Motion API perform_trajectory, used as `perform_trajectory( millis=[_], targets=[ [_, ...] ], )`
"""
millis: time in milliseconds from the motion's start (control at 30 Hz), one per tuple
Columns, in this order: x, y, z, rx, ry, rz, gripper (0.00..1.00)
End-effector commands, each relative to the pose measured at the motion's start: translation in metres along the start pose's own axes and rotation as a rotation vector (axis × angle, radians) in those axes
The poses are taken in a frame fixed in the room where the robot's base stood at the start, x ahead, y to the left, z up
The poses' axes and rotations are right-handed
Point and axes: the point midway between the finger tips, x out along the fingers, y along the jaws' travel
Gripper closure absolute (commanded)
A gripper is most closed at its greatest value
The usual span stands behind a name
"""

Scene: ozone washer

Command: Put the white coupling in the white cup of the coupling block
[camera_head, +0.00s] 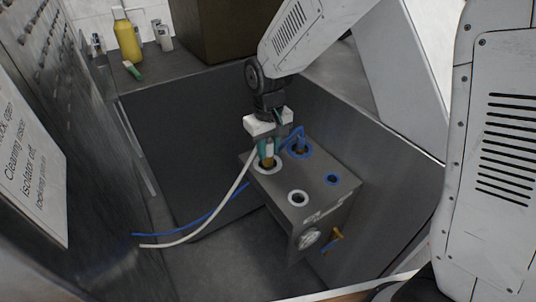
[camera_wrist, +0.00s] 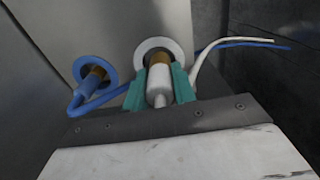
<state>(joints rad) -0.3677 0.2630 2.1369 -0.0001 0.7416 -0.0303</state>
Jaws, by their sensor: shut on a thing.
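My gripper (camera_head: 267,154) is shut on the white coupling, its teal fingers (camera_wrist: 160,88) on either side of the body. The white coupling (camera_wrist: 159,82) has a brass end (camera_wrist: 160,60) and a white hose (camera_head: 222,198). The brass end points at the large white-ringed cup at the back left of the grey coupling block (camera_head: 282,183). The cup's white ring (camera_wrist: 177,44) shows around that end, and in the head view (camera_head: 258,168). The end overlaps the opening; how deep it sits, I cannot tell.
A blue coupling (camera_wrist: 92,83) with a blue hose stands in the large blue-ringed cup (camera_head: 309,152) beside it. Smaller white (camera_head: 298,205) and blue (camera_head: 332,185) rings lie nearer the block's front. A gauge (camera_head: 309,238) and brass valve (camera_head: 336,234) are on the front face. Dark walls enclose the basin.

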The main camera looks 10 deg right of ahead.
Motion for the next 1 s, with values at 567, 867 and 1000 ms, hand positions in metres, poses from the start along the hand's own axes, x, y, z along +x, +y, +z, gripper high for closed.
perform_trajectory(
  millis=[567,867,1000],
  targets=[
    [0.036,0.005,-0.009,0.001,0.000,0.000,0.99],
    [0.040,0.005,-0.009,0.002,0.000,0.000,0.62],
    [0.039,0.005,-0.009,0.002,0.000,0.000,0.52]
  ],
)
